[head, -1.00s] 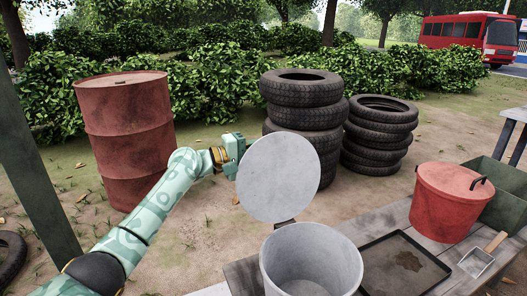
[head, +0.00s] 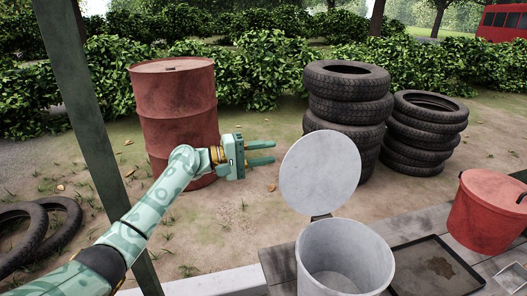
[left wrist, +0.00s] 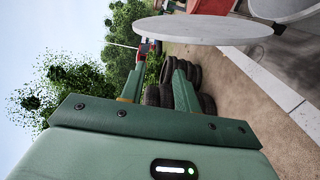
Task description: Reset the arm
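My left gripper (head: 262,153) is stretched out over the dirt ground, to the left of the raised round grey lid (head: 320,173). Its two fingers are apart with nothing between them, and a gap shows between the fingertips and the lid. The lid stands open on its hinge above the grey bin (head: 343,265). In the left wrist view the two green fingers (left wrist: 160,75) are spread, with the pale lid (left wrist: 200,29) beyond them. My right gripper is not in view.
A red bucket with a lid (head: 485,215) and a dark tray (head: 432,272) are on the bench at the right. A rusty red barrel (head: 178,115) stands behind my left arm. Stacked tyres (head: 347,105) stand behind the lid. A dark post (head: 80,120) rises at the left.

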